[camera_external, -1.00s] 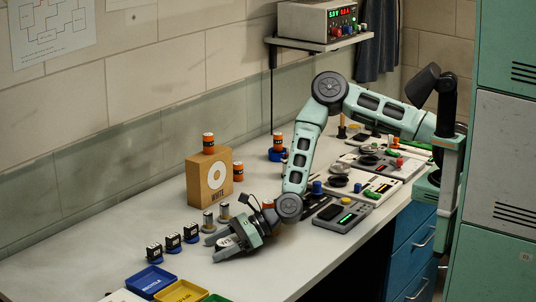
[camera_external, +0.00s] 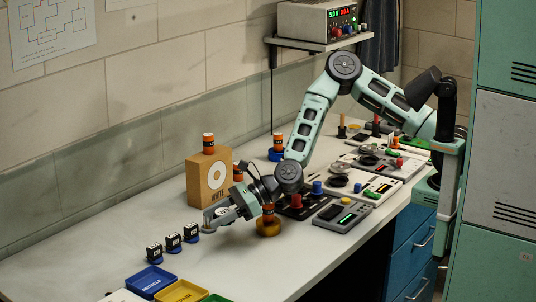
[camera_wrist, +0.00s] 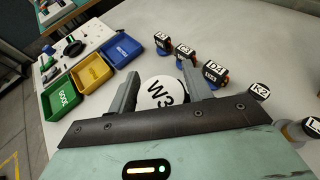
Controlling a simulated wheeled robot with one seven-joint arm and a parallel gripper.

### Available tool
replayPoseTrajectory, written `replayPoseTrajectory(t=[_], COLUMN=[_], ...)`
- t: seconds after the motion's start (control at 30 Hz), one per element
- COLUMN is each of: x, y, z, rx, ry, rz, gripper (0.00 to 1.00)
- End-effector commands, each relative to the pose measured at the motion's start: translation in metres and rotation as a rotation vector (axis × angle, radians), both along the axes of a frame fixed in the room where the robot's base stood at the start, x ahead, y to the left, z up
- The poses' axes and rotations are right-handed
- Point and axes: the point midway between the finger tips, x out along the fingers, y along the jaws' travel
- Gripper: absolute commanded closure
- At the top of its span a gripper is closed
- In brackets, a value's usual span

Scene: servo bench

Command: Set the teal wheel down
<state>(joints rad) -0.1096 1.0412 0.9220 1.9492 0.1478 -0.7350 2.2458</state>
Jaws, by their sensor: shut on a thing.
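My gripper (camera_external: 214,213) is above the bench in front of the cardboard box in the external view. In the wrist view its two fingers (camera_wrist: 155,76) are shut on a round, white-faced wheel (camera_wrist: 160,93) marked W3. Only the wheel's labelled face shows clearly, and I cannot make out teal on it. In the external view the wheel is small and mostly hidden between the fingers. I cannot tell exactly how high it is above the bench.
Blue (camera_wrist: 122,49), yellow (camera_wrist: 92,70) and green (camera_wrist: 64,98) trays stand beyond the fingers. Several black labelled blocks (camera_external: 173,242) stand nearby. The cardboard box (camera_external: 205,178) is behind my gripper.

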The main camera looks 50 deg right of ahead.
Motion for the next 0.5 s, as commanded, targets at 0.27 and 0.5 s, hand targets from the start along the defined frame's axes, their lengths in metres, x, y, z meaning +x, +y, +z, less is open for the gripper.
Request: replayPoseTrajectory(t=[0.27, 0.5], x=[0.007, 0.051], y=[-0.008, -0.063], z=[0.010, 0.004], rx=[0.000, 0.002], ry=[0.001, 0.003], rz=[0.005, 0.051], gripper=[0.73, 0.73])
